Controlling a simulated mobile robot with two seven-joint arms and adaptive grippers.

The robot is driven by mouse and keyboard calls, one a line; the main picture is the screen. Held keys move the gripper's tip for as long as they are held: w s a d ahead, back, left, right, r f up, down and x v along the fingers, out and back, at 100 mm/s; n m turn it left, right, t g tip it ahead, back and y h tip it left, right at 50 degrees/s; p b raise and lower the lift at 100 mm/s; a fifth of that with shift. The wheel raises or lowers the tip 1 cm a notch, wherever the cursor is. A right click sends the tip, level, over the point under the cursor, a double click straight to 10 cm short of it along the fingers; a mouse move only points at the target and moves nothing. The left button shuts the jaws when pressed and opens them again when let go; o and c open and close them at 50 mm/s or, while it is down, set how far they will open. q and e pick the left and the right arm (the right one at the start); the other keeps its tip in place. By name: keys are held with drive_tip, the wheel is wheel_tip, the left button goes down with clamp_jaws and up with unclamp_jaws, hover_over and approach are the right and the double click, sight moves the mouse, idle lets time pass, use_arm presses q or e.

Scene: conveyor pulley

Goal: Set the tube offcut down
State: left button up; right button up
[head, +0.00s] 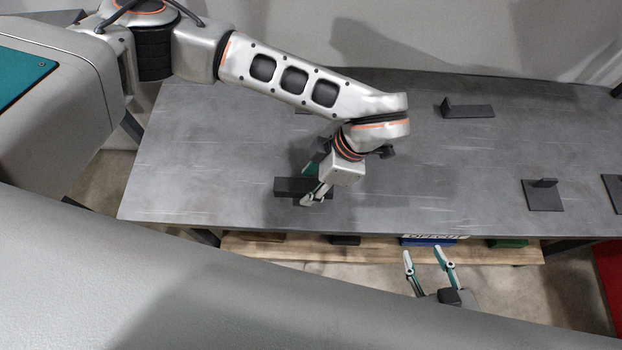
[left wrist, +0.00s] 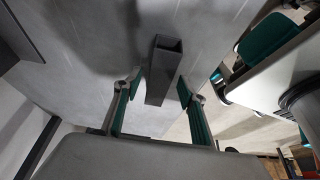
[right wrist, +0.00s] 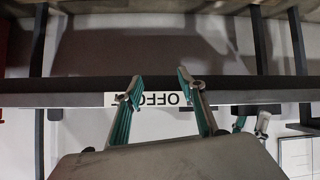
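The tube offcut (head: 291,187) is a short, dark grey square tube lying near the front of the grey table (head: 200,160). Its hollow end shows in the left wrist view (left wrist: 165,62). My left gripper (head: 312,183) is over the tube with one finger on each side of it. The fingers stand about as wide apart as those of my right gripper, with narrow gaps beside the tube. My right gripper (head: 424,253) is open and empty beyond the table's front edge, pointing towards a label (right wrist: 150,98) that appears to read OFFCUT.
A blue bin (head: 428,242) under that label, a green one (head: 508,243) and dark ones stand on a wooden shelf (head: 330,254) below the table's front edge. Dark brackets (head: 468,109) (head: 543,195) lie on the right of the table. The table's left part is clear.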

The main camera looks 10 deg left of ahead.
sight(308, 184)
drive_tip(key=shift+s+f, duration=0.1)
use_arm(q)
drive_tip(key=v, duration=0.3)
drive_tip(key=shift+w+r+p, duration=0.1)
drive_tip(key=shift+r+p, duration=0.15)
drive_tip(key=shift+p, duration=0.15)
drive_tip(key=p+v, duration=0.1)
drive_tip(key=v, duration=0.7)
drive_tip(key=shift+d+r, duration=0.25)
drive_tip(key=shift+r, duration=0.05)
use_arm(e)
drive_tip(key=shift+s+d, duration=0.15)
drive_tip(key=shift+d, duration=0.25)
drive_tip(key=shift+a, duration=0.15)
